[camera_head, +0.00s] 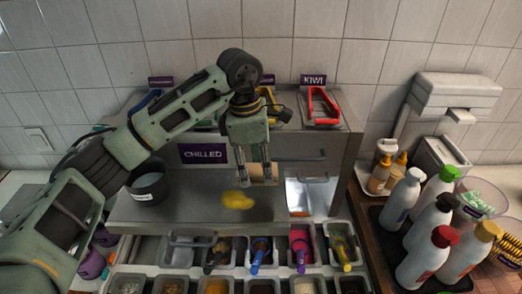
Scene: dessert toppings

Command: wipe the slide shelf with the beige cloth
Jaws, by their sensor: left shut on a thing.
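The slide shelf (180,210) is the grey metal ledge below the CHILLED sign. A yellow smear or spill (237,200) lies on it near its front edge. My left gripper (255,177) points down over the shelf, just behind and slightly right of the yellow patch. It is shut on the beige cloth (262,181), of which only a small pale part shows between and beside the fingers. I cannot tell whether the cloth touches the shelf. My right gripper is not in view.
A dark bowl (148,186) stands at the shelf's left end. Topping bins with coloured scoops (259,254) sit below the front edge. An open compartment (312,192) is right of the shelf. Several bottles (402,197) crowd a tray at the right.

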